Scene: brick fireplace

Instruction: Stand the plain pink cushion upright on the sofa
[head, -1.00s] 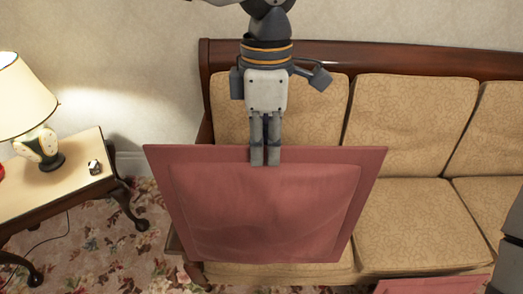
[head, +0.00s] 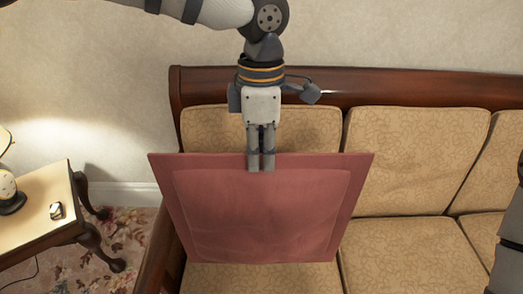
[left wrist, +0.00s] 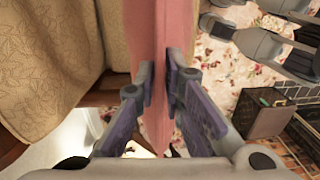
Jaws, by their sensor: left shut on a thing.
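The plain pink cushion (head: 262,215) hangs upright, broad face towards the head camera, in front of the left part of the tan sofa (head: 400,255). My left gripper (head: 261,167) is shut on the middle of its top edge. In the left wrist view the cushion (left wrist: 152,35) runs edge-on between the finger pads (left wrist: 159,85). The cushion covers much of the left seat and the lower part of the left back cushion. Whether its bottom edge touches the seat cannot be told. My right gripper is not in view.
A side table (head: 35,222) with a lamp (head: 9,190) and a small object (head: 57,211) stands left of the sofa. The sofa's wooden back rail (head: 420,90) runs behind. The middle seat is clear. The left wrist view shows a dark box (left wrist: 263,113) near brickwork.

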